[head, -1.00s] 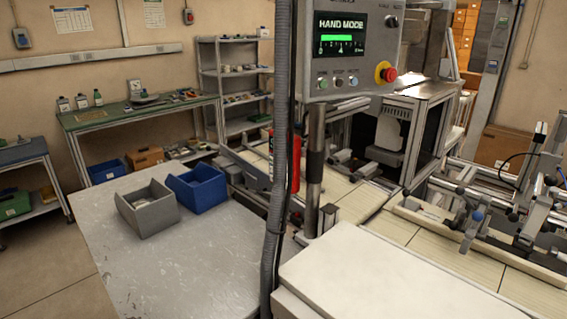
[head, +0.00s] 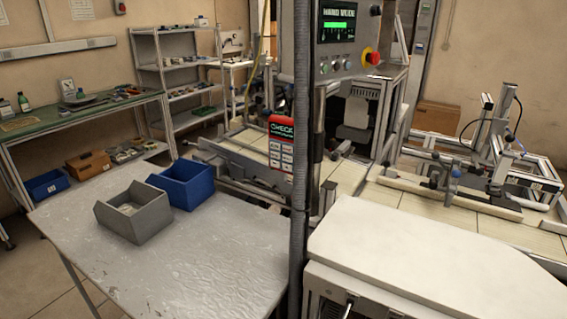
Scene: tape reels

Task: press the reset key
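The grey control panel (head: 325,52) stands at the top centre on a post, partly behind a dark ribbed conduit (head: 300,160). Its screen (head: 340,24) shows a green bar under a blurred heading. A row of small round buttons (head: 337,67) sits below the screen. Their labels are too small to read, so I cannot tell which is the reset key. A red emergency stop (head: 372,57) with a yellow collar is at the panel's lower right. Neither of my grippers is in view.
A white-topped cabinet (head: 430,255) fills the lower right front. A metal table (head: 200,265) on the left holds a grey bin (head: 135,213) and a blue bin (head: 187,185). A red sign (head: 281,150) hangs left of the conduit. Floor shows at lower left.

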